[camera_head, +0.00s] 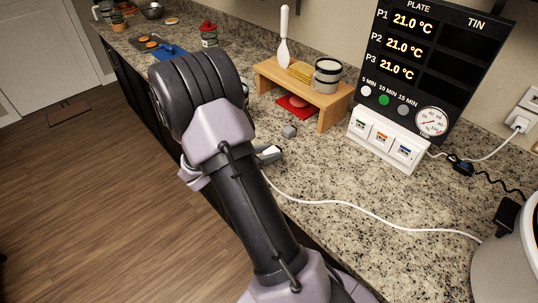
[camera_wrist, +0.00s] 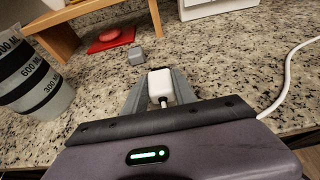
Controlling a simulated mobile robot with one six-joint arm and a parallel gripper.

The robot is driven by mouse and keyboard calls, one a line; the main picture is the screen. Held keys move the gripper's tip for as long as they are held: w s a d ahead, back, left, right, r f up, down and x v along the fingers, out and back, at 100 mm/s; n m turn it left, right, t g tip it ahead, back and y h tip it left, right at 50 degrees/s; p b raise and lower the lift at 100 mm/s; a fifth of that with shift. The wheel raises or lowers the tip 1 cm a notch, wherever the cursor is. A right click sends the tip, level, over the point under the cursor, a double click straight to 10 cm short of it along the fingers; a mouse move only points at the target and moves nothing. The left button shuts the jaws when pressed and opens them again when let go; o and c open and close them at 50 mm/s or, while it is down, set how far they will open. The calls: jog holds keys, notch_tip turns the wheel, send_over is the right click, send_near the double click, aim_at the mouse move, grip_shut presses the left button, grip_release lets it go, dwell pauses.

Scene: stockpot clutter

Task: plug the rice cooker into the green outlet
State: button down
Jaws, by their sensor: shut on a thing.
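My gripper (camera_wrist: 158,84) is shut on a white plug (camera_wrist: 161,88), held between its fingers just above the counter. In the head view my arm hides most of my gripper (camera_head: 270,153). A white cord (camera_head: 375,212) runs from the rice cooker (camera_head: 508,264) at the right edge across the counter toward my gripper. The white outlet block (camera_head: 372,151) stands under the dark display panel. Its green outlet (camera_head: 360,125) is the leftmost, beside an orange one (camera_head: 382,137) and a blue one (camera_head: 404,150). The wrist view shows only the block's lower edge (camera_wrist: 215,9).
A small grey cube (camera_head: 289,131) lies between my gripper and the wooden shelf (camera_head: 300,92). A red mat (camera_head: 291,107) with a red item lies under the shelf. A measuring beaker (camera_wrist: 32,80) stands left of my gripper.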

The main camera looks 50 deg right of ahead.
jog(key=shift+s+a+r, duration=0.1)
jog(key=shift+r, duration=0.8)
jog(key=s+a+p, duration=0.3)
jog(key=s+a, duration=0.6)
jog(key=s, duration=0.3)
jog(key=d, duration=0.8)
jog(key=w+d+b, duration=0.1)
jog(key=d, duration=0.3)
jog(key=shift+d+r, duration=0.1)
jog(key=shift+r, duration=0.1)
jog(key=s+d, duration=0.1)
jog(key=d, duration=0.2)
jog(key=s+d+r, duration=0.1)
jog(key=d, duration=0.3)
jog(key=s+d+r, duration=0.1)
jog(key=d, duration=0.3)
jog(key=shift+s+d+r, duration=0.1)
jog(key=shift+s, duration=0.25)
jog(key=shift+b, duration=0.65)
jog(key=shift+s+d+b, duration=0.15)
jog(key=shift+d+b, duration=0.1)
jog(key=shift+d, duration=1.2)
jog(key=shift+s+d+b, duration=0.15)
jog(key=shift+d+b, duration=0.1)
jog(key=shift+d, duration=1.15)
jog(key=shift+b, duration=0.9)
